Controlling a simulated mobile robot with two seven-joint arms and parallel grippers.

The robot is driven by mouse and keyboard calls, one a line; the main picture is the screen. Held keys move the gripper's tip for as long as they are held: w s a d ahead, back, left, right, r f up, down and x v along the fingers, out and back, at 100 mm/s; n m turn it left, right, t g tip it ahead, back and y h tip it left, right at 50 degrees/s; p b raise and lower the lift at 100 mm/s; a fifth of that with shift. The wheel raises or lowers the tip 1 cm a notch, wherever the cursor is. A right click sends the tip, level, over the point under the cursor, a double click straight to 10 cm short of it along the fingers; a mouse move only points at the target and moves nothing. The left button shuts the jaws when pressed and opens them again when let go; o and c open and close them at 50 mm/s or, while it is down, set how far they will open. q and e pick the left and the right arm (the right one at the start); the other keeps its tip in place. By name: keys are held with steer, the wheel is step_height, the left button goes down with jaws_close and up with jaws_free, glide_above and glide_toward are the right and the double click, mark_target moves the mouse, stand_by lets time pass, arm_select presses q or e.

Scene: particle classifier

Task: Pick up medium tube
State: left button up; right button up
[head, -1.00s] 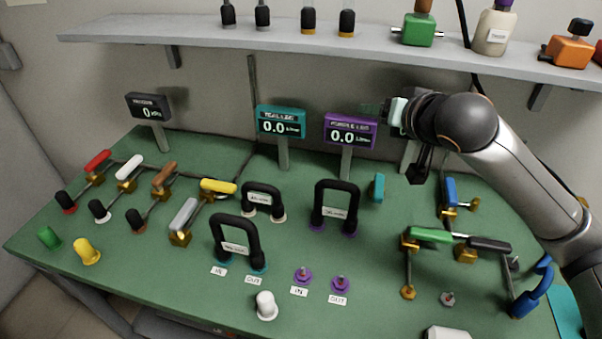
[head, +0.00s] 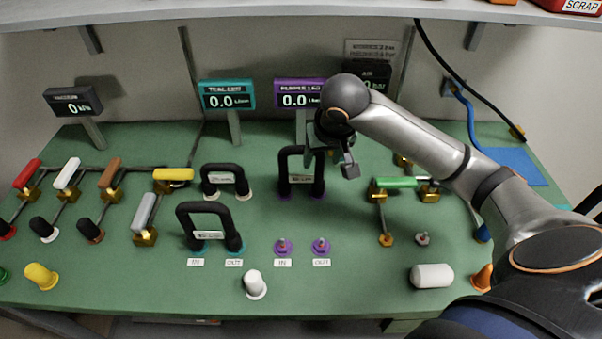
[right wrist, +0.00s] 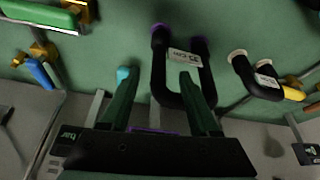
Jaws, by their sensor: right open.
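Three black U-shaped tubes stand on the green bench; I cannot tell by label which is the medium one. The purple-ended tube (head: 285,165) stands at centre, its right side partly behind my right gripper (head: 335,160). The white-ended tube (head: 222,170) stands to its left, and the teal-ended tube (head: 183,220) stands in front of that one. In the right wrist view, my right gripper (right wrist: 158,75) is open, with the purple-ended tube (right wrist: 158,65) showing between and beyond its fingers. Contact cannot be told. My left gripper is not in view.
Purple IN and OUT fittings (head: 283,246) sit in front of the purple-ended tube. Coloured valves (head: 175,174) stand left, a green-handled valve (head: 395,183) right. A white cylinder (head: 432,276) lies front right. The purple display (head: 300,94) stands behind.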

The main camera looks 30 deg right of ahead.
mark_target(321, 163)
steer(key=b+x, duration=0.1)
steer(key=x, duration=0.4)
steer(key=shift+f, duration=0.15)
jaws_close()
stand_by(0.4)
